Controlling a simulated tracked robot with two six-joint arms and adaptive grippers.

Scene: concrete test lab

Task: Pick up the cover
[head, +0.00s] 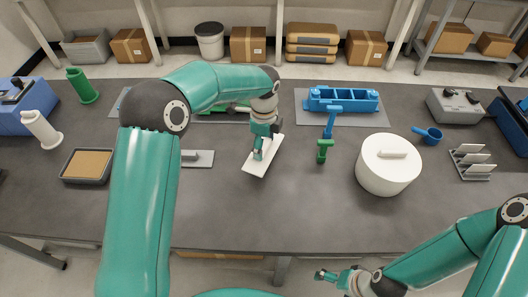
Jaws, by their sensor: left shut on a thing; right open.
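My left gripper (259,150) is shut on a flat white rectangular panel, which looks like the cover (263,163). The panel is tilted and appears to be held over the middle of the table; whether it touches the tabletop I cannot tell. The gripper hides part of its upper end. My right gripper (322,275) is open and empty, low in the picture in front of the table's front edge.
A round white lidded pot (387,170) stands right of the panel. A small green piece (323,150) and a blue tool (332,121) lie between them. A blue rack (342,100) is behind. A brown-filled tray (88,165) is at left. The front middle tabletop (290,215) is clear.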

